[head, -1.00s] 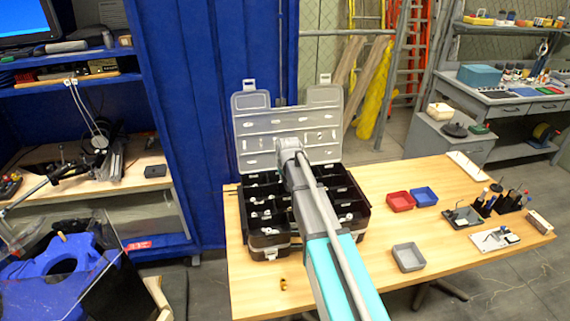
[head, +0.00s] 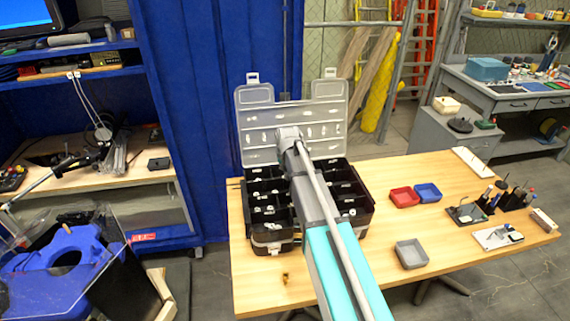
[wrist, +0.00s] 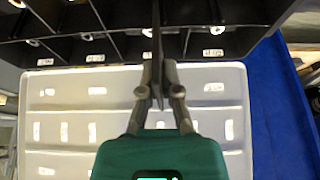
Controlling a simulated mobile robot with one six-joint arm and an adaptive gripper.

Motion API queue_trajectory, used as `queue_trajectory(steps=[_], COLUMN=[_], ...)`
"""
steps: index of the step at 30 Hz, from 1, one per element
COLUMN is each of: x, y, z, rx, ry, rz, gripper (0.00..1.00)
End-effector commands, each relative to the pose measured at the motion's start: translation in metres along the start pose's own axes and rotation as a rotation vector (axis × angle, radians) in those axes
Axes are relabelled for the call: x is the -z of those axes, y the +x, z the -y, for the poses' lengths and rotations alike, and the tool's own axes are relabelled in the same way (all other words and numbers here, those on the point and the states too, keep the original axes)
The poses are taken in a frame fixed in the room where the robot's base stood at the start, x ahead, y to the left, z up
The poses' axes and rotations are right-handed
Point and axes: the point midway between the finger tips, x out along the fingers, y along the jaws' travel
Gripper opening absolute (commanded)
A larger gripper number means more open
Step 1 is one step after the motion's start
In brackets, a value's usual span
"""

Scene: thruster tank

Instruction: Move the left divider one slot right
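The organizer case (head: 272,237) stands open on the table, its pale translucent lid (head: 252,124) raised at the back. Its black tray is split into compartments by thin dark dividers. In the wrist view, my gripper (wrist: 158,72) has its two fingers close on either side of a thin dark upright divider (wrist: 157,35), shut on it. Other compartment walls (wrist: 186,38) show beside it, and the lid fills the lower part of that view. In the head view my arm hides the gripper, the held divider and the middle of the tray.
Small pale parts lie in several compartments. To the right on the table are a red bin (head: 404,196), a blue bin (head: 427,192) and a grey bin (head: 411,254). Tool holders (head: 510,195) stand at the right end. A small brass-coloured part (head: 286,277) lies near the front edge.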

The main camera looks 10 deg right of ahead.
Motion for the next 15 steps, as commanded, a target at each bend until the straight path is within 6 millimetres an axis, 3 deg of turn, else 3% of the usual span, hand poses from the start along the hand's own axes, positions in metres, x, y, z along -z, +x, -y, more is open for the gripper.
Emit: queue_trajectory(steps=[15], x=[0.0000], y=[0.0005], z=[0.0011], rx=[-0.002], ry=[0.001], rz=[0.000], gripper=[0.00])
